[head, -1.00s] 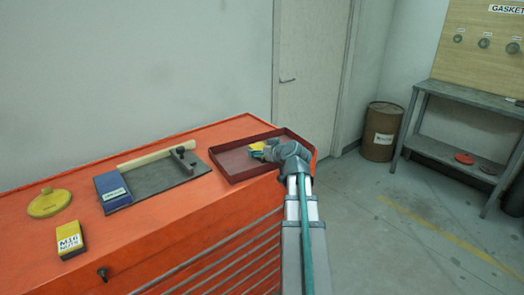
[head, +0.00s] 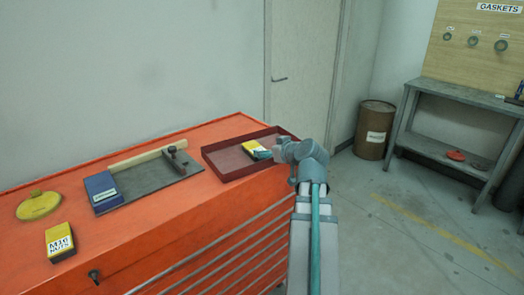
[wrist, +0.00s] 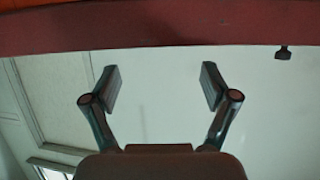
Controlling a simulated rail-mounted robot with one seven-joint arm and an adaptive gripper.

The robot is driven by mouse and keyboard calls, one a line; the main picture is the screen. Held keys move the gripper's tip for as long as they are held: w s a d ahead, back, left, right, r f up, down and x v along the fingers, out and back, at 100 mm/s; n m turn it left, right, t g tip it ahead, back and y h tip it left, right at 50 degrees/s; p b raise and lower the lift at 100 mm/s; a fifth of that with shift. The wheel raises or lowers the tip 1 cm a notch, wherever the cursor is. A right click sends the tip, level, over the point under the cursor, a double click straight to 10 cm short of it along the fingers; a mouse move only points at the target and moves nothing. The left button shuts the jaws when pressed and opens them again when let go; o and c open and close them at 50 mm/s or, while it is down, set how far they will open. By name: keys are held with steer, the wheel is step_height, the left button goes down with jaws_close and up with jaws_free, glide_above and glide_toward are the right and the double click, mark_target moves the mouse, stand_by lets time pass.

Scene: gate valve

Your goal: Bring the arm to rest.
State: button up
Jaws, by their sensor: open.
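My gripper (wrist: 160,85) is open, with nothing between its two dark fingers in the wrist view. In the head view my arm reaches up the middle to the right end of the orange cabinet (head: 190,215), its end by the right side of the dark red tray (head: 222,178). The fingers are small and partly hidden there. A yellow box (head: 250,145) lies in the tray, just left of my gripper; a teal part by it cannot be told clearly. A dark red edge (wrist: 160,28) crosses the top of the wrist view.
On the cabinet are a grey plate (head: 150,190) with a blue box (head: 101,190), a yellow disc (head: 38,206) and a yellow M16 nuts box (head: 60,240). A drum (head: 375,130) and a grey bench (head: 460,97) stand right. Floor between bench and cabinet is open.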

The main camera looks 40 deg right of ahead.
steer(key=shift+v, duration=0.9)
